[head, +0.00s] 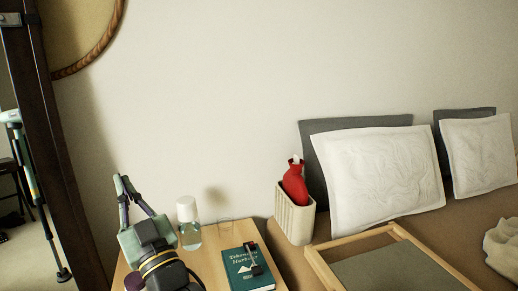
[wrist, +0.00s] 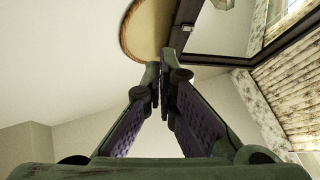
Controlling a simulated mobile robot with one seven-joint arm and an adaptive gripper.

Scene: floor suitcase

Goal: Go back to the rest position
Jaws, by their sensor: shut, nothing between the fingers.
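My gripper (head: 122,183) shows at the lower left of the head view, raised above the wooden bedside surface with its fingers pointing up. In the wrist view my gripper (wrist: 160,75) has its two fingertips together, with nothing held between them. The wrist camera looks up toward the wall, the ceiling and a round rimmed frame. My arm hides part of the wooden surface in the head view.
The wooden surface (head: 212,271) carries a clear bottle with a white cap (head: 189,225) and a teal book (head: 243,272) with a small dark item (head: 255,262) on it. Right of it stand a ribbed cream holder (head: 293,221) with a red bottle (head: 295,183), a wooden tray (head: 397,231) and pillows (head: 377,172).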

